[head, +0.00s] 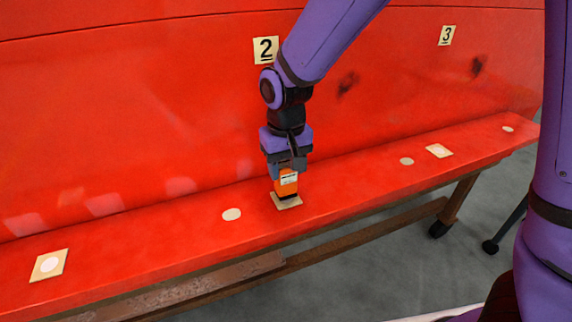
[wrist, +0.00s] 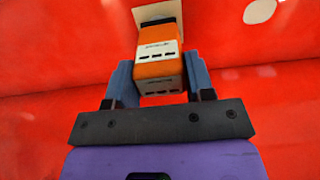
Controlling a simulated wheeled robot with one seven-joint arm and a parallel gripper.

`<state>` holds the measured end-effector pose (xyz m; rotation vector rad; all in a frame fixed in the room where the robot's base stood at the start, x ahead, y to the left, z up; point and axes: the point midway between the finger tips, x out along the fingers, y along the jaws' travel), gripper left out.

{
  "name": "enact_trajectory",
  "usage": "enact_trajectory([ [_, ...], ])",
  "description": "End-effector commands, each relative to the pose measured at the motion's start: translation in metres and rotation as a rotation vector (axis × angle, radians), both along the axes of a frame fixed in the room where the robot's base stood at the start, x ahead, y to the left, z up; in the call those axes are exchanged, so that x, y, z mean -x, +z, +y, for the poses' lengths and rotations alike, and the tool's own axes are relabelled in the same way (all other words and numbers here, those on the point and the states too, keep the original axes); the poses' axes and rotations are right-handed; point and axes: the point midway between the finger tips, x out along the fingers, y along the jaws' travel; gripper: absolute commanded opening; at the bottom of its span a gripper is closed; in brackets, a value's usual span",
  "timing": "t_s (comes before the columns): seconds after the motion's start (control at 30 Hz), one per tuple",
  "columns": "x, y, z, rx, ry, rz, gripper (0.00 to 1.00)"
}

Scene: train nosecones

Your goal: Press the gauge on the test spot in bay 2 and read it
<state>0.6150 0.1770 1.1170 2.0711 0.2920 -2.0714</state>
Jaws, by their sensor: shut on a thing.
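The gauge is a small orange block with a white display label (head: 288,179) and a dark lower end. My gripper (head: 287,168) is shut on it and holds it upright, pointing down at a pale square card (head: 289,202) on the red ledge below the number 2 sign (head: 266,50). The gauge's lower end appears to touch the card; the card's middle is hidden under it. In the wrist view the gauge (wrist: 160,68) sits between my blue-grey fingers, and the card (wrist: 150,12) shows beyond it. The label shows dark dashes and print too small to read.
The red ledge (head: 140,252) runs along a red curved wall. Another card with a white spot (head: 49,265) lies at left and one (head: 439,151) at right. Bare pale discs (head: 232,214) lie between. A number 3 sign (head: 447,36) is at upper right. Grey floor is in front.

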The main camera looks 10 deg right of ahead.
Motion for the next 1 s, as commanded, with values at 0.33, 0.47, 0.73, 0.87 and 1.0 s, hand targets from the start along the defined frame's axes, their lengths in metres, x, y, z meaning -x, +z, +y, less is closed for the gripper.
enact_trajectory([
  [0.33,-0.0001,0.0001,0.0,0.0,0.0,0.0,0.21],
  [0.47,-0.0001,-0.0009,0.0,0.0,0.0,0.0,0.21],
  [0.73,-0.0001,-0.0037,0.0,0.0,0.0,0.001,0.21],
  [0.87,-0.0001,-0.0051,0.0,0.0,0.0,0.001,0.21],
  [1.0,-0.0002,-0.0065,0.0001,0.0,0.0,0.0,0.21],
])
